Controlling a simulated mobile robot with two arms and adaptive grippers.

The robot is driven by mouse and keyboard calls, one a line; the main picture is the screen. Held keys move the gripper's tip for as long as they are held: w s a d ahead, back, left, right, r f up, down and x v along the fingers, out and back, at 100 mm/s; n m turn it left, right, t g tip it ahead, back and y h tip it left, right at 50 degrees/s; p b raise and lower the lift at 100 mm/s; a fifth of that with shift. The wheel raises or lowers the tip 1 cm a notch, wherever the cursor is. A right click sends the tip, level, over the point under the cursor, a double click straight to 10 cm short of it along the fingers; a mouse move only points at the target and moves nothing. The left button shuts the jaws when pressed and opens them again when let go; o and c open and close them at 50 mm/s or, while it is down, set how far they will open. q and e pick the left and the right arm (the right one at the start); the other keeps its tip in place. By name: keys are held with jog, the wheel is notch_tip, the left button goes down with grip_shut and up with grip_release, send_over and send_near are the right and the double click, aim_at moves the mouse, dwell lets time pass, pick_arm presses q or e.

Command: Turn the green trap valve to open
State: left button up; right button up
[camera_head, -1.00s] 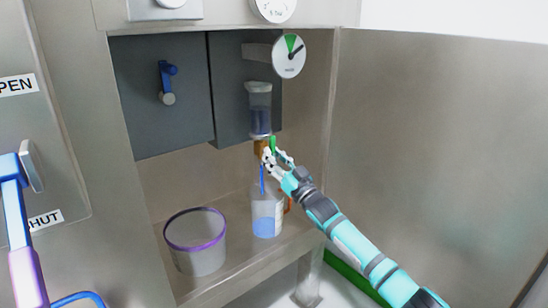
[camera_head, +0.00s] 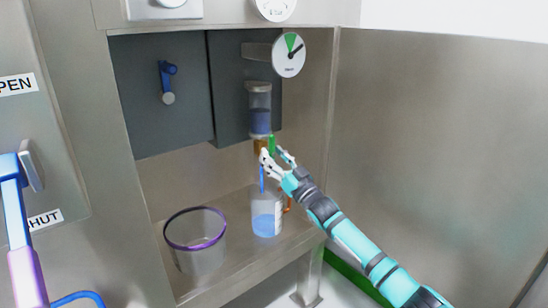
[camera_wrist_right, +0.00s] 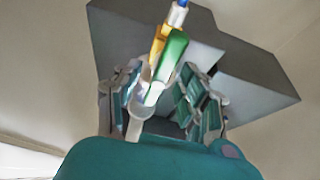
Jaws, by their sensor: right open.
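The green trap valve handle (camera_head: 272,143) stands upright beside an amber fitting (camera_head: 260,146) under a clear trap vessel (camera_head: 260,110) with dark blue liquid. My right gripper (camera_head: 275,156) is open just below the handle. In the right wrist view the green handle (camera_wrist_right: 172,55) appears between the spread fingers of my right gripper (camera_wrist_right: 160,92), with a gap on each side. Whether any finger touches it I cannot tell. My left gripper is not in view.
A bottle with blue liquid (camera_head: 266,214) and a purple-rimmed clear bucket (camera_head: 202,262) stand on the shelf below. A dial gauge (camera_head: 289,55) is above the trap. The right alcove wall (camera_head: 332,120) is near my arm. A blue lever (camera_head: 166,80) hangs on the left panel.

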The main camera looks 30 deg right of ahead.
jog(key=v, duration=0.7)
jog(key=shift+s, duration=0.25)
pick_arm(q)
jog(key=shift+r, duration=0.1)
pick_arm(e)
jog(key=shift+f, duration=0.15)
